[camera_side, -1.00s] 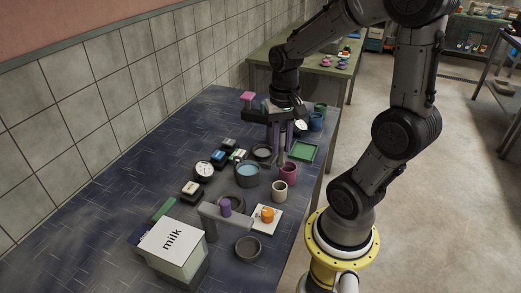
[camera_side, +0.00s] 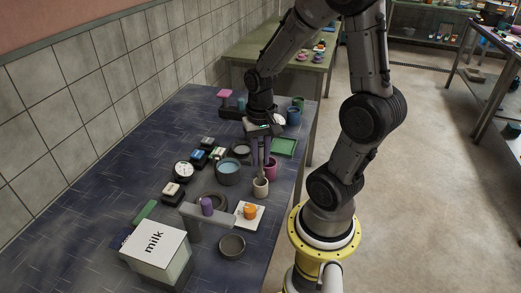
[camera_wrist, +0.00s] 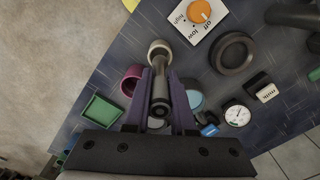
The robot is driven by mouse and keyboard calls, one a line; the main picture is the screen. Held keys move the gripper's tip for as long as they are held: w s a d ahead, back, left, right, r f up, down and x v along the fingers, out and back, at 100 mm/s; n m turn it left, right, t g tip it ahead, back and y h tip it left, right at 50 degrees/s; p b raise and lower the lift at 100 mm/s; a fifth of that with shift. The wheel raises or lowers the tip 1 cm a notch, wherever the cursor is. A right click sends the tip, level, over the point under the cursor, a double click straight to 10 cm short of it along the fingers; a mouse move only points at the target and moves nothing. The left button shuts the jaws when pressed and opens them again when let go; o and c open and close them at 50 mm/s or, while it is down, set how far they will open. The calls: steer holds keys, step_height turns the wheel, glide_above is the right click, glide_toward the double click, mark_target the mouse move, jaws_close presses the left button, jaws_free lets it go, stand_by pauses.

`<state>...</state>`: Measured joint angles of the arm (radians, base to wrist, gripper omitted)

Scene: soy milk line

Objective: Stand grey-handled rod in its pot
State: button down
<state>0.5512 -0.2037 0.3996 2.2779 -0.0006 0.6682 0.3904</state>
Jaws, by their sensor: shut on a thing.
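My gripper (camera_side: 262,160), with purple fingers, points down above the front right part of the dark blue table. It also shows in the wrist view (camera_wrist: 160,92). It is shut on the grey-handled rod (camera_wrist: 160,88), which is held between the fingers and looks roughly upright. A small cream pot (camera_side: 260,188) stands just below the fingers; its rim also shows in the wrist view (camera_wrist: 159,45). The rod's lower end overlaps the pot's mouth in both views. I cannot tell how deep it reaches inside.
A magenta pot (camera_side: 270,169) stands close behind the cream pot, and a blue-filled grey pot (camera_side: 228,172) is to its left. A green tray (camera_side: 284,146) lies behind.

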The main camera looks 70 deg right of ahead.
mark_target(261, 171)
steer(key=shift+f, duration=2.35)
steer(key=c, duration=0.7)
jaws_free()
step_height(261, 171, up, 14)
steer(key=shift+f, duration=0.1)
